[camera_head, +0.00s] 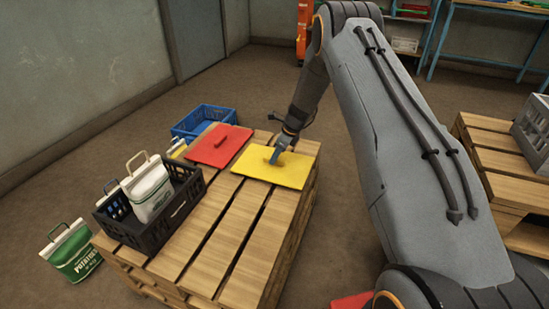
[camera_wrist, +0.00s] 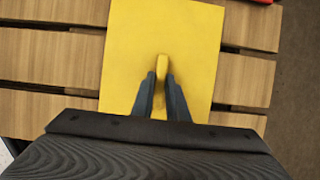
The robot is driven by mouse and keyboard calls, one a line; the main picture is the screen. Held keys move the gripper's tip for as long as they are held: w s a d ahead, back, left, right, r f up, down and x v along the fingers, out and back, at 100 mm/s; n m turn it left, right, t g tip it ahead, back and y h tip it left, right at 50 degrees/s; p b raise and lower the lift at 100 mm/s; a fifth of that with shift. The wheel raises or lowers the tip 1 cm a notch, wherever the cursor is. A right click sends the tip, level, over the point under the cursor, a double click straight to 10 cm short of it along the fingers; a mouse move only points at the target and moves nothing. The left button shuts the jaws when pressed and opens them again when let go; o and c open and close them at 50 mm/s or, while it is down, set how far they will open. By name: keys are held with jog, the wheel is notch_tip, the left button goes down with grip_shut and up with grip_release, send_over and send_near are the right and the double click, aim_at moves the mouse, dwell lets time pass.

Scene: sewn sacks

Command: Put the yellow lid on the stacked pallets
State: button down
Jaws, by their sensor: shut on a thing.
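The yellow lid (camera_head: 290,175) is a flat square panel with a raised handle, at the far right part of the stacked pallets (camera_head: 225,250). It lies flat on or just above the slats; I cannot tell which. My gripper (camera_head: 278,158) reaches down over it from above. In the wrist view my gripper (camera_wrist: 162,88) has its two fingers shut on the handle of the yellow lid (camera_wrist: 190,35), one finger on each side. The wooden slats of the pallets (camera_wrist: 50,57) show around the lid. My wrist hides the lid's near edge there.
A red lid (camera_head: 205,152) lies on the pallets left of the yellow one. A black crate (camera_head: 150,232) with a white sack (camera_head: 150,190) stands on the left. A blue crate (camera_head: 205,118) is behind. A green sack (camera_head: 72,252) stands on the floor. The front slats are clear.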

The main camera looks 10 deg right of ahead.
jog(key=shift+f, duration=0.1)
jog(key=c, duration=1.7)
grip_release()
jog(key=shift+c, duration=0.2)
